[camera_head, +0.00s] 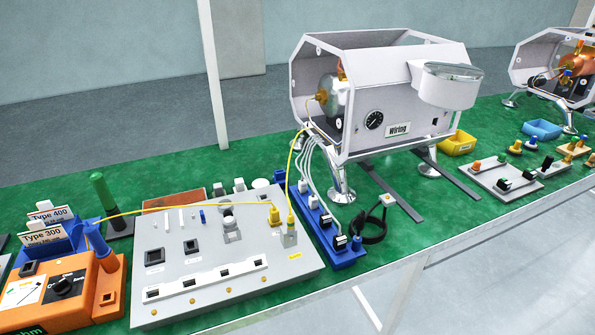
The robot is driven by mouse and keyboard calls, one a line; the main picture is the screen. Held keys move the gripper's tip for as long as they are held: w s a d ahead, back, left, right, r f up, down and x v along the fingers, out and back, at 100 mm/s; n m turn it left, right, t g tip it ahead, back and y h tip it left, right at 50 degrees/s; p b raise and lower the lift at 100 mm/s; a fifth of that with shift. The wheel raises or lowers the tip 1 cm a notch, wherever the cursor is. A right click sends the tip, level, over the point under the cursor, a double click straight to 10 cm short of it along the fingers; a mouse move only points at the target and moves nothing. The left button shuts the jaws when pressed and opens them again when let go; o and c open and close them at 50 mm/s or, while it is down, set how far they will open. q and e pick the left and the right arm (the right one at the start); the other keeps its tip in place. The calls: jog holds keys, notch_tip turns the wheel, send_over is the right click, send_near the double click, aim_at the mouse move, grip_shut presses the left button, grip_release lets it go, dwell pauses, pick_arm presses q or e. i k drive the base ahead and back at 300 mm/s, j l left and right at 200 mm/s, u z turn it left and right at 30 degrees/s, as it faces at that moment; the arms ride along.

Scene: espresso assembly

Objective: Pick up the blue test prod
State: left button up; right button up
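A blue, handle-shaped piece (98,243), which looks like the blue test prod, stands tilted at the back right of an orange meter box (75,295) at the left. Its lower end meets the box, and I cannot tell how it is seated. Neither of my grippers is in view, and nothing is touching the blue piece.
A green handle (102,190) stands upright in a dark base behind the meter. Blue bins labelled Type 300 and Type 400 are to its left. The grey panel (305,262), a blue power strip (345,256) and a white machine (380,75) stand to the right on the green table.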

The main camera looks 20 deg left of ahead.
aim_at(92, 232)
jog(key=u, duration=1.95)
jog(key=i+l, duration=0.2)
jog(key=l, duration=0.25)
